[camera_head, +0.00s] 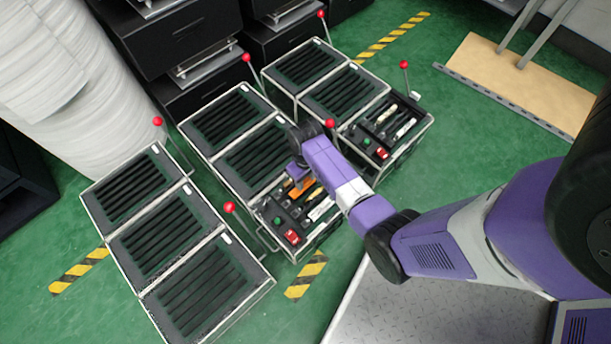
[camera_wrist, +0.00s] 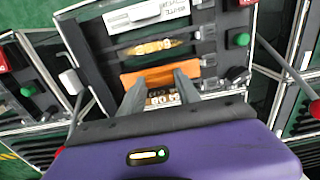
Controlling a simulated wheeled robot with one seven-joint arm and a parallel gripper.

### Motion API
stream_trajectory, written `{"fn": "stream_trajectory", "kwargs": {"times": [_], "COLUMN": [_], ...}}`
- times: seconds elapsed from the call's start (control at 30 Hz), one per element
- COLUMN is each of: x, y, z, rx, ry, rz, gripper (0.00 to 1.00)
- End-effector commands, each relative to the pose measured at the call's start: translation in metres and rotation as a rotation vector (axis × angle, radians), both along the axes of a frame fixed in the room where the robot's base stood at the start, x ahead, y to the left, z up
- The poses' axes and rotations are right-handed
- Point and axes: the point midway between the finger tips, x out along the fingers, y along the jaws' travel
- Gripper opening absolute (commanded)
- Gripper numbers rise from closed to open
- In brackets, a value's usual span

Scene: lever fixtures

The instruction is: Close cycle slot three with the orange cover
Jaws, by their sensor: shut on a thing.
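The orange cover (camera_head: 301,187) is on the control panel of the middle fixture in the head view, partly hidden by my arm. In the wrist view the orange cover (camera_wrist: 147,77) lies across the panel (camera_wrist: 205,45), between the two fingers of my gripper (camera_wrist: 158,88). My gripper (camera_head: 297,174) is shut on the cover, low over the panel. A dark slot with a yellowish strip (camera_wrist: 150,47) lies above the cover in the wrist view. White number marks (camera_wrist: 164,97) show between the fingers. I cannot read which slot is number three.
The panel has a green button (camera_wrist: 243,39), a black knob (camera_wrist: 238,75) and a red switch (camera_head: 292,237). Red-knobbed levers (camera_head: 230,207) stand up beside the fixtures. Another panel fixture (camera_head: 388,135) stands to the right. Green floor is open at the front.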

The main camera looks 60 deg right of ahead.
Motion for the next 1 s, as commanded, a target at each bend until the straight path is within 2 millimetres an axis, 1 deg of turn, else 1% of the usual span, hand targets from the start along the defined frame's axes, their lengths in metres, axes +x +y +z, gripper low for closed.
{"fn": "stream_trajectory", "kwargs": {"times": [0.93,0.97,1.0], "x": [0.0,0.0,0.0], "y": [0.0,0.0,0.0], "z": [-0.022,-0.022,-0.021], "rx": [0.0,0.0,0.0], "ry": [0.0,0.0,0.0], "rz": [0.0,0.0,0.0], "gripper": [0.01,0.41,0.49]}}
